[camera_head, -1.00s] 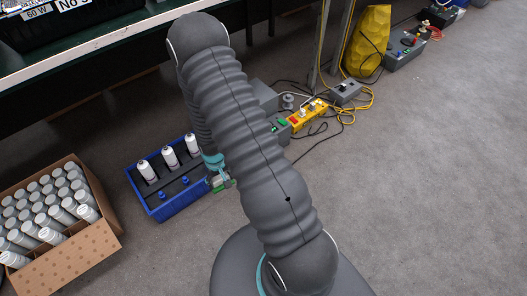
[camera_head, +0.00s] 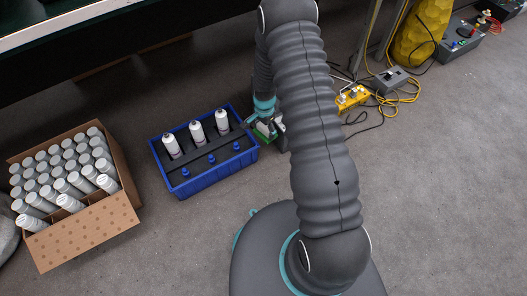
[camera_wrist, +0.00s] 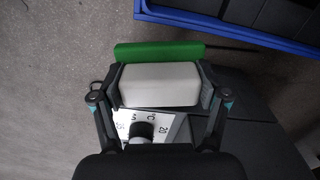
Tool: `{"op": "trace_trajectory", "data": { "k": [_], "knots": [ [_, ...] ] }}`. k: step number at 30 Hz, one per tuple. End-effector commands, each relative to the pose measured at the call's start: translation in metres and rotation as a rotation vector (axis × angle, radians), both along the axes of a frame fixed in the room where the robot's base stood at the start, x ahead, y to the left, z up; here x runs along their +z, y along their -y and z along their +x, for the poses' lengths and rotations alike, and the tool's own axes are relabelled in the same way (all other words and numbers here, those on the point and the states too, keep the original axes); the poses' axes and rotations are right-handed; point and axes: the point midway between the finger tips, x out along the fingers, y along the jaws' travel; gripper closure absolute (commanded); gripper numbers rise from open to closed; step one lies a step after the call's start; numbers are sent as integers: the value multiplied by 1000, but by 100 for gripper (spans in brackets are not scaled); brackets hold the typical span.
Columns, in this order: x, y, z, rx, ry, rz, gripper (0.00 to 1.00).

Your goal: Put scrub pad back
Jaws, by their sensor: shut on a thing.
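The scrub pad (camera_wrist: 160,85) is a white block with a green layer (camera_wrist: 160,52) along its far side in the wrist view. My gripper (camera_wrist: 160,88) is shut on it, one finger at each short end. In the head view my gripper (camera_head: 262,122) is just right of the blue crate, and only a green and white bit of the pad (camera_head: 266,131) shows. The blue crate (camera_head: 208,177) holds white bottles (camera_head: 196,133) and several blue-topped items (camera_head: 211,159). Its edge shows at the top right of the wrist view (camera_wrist: 230,33).
A grey device with a dial (camera_wrist: 142,130) lies below the pad in the wrist view. A cardboard box of white cans (camera_head: 85,235) stands left of the crate. A yellow device (camera_head: 352,97) and cables lie to the right. A dark bench (camera_head: 120,50) overhangs behind.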

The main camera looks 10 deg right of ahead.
Motion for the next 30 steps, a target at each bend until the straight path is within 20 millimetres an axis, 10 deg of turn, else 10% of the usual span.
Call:
{"op": "trace_trajectory", "data": {
  "k": [30],
  "knots": [
    [-115,-2,12,-212,-2,0,54]
  ]
}}
